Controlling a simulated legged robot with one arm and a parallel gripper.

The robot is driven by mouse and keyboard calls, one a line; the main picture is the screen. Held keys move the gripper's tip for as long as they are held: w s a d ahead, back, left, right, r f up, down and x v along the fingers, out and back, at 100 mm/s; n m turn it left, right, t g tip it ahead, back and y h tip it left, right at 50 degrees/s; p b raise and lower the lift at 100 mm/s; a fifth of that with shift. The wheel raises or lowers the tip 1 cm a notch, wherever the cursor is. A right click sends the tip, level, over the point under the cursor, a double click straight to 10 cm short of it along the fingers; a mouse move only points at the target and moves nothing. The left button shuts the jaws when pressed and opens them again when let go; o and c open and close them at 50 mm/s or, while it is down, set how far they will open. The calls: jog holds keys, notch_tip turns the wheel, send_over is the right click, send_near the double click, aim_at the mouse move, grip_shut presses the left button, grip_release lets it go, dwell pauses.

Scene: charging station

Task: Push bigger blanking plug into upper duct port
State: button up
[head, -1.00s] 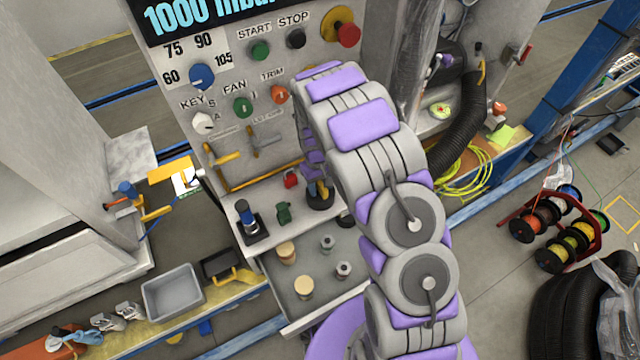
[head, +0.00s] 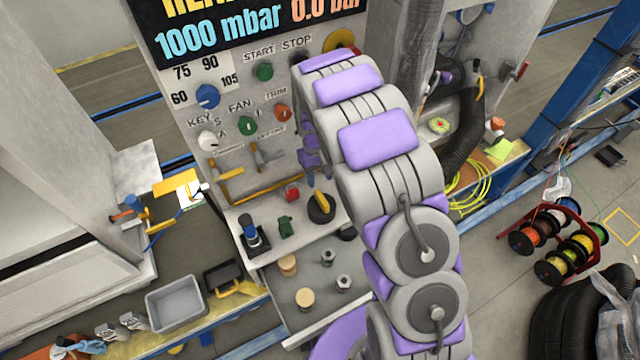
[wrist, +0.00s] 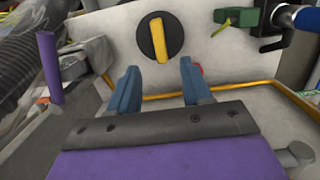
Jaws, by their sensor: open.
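Two tan round plugs, a rear one (head: 288,265) and a front one (head: 305,297), stand on the grey tray below the control panel in the head view. Two smaller grey metal pieces (head: 327,257) (head: 343,282) stand to their right. I cannot tell for sure which piece is the bigger blanking plug. The upper duct port cannot be made out clearly in either view. My gripper (wrist: 156,80) is open and empty in the wrist view, its blue fingers pointing toward a black disc with a yellow handle (wrist: 158,38). In the head view my arm hides it.
The tray (head: 292,323) juts out below a shelf with a black-and-blue lever, a green valve and the black disc (head: 321,208). The control panel (head: 225,85) rises behind. A black corrugated hose (head: 465,135) hangs at right. A grey bin (head: 174,305) stands at lower left.

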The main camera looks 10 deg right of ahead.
notch_tip(320, 180, up, 7)
jog(key=s+t+p, duration=0.1)
jog(key=s+p, duration=0.1)
jog(key=p, duration=0.3)
jog(key=b, duration=0.1)
send_over(321, 197)
jog(key=shift+y, duration=0.3)
jog(key=f, duration=1.1)
jog(key=shift+s+f, duration=0.25)
jog(key=shift+f, duration=0.05)
jog(key=shift+w+f+b, duration=0.15)
jog(key=shift+f+b, duration=0.25)
jog(key=shift+f, duration=1.1)
jog(key=shift+w+f+b, duration=0.1)
jog(key=shift+f+b, duration=0.3)
jog(key=shift+f, duration=1.05)
jog(key=shift+d, duration=0.1)
grip_shut()
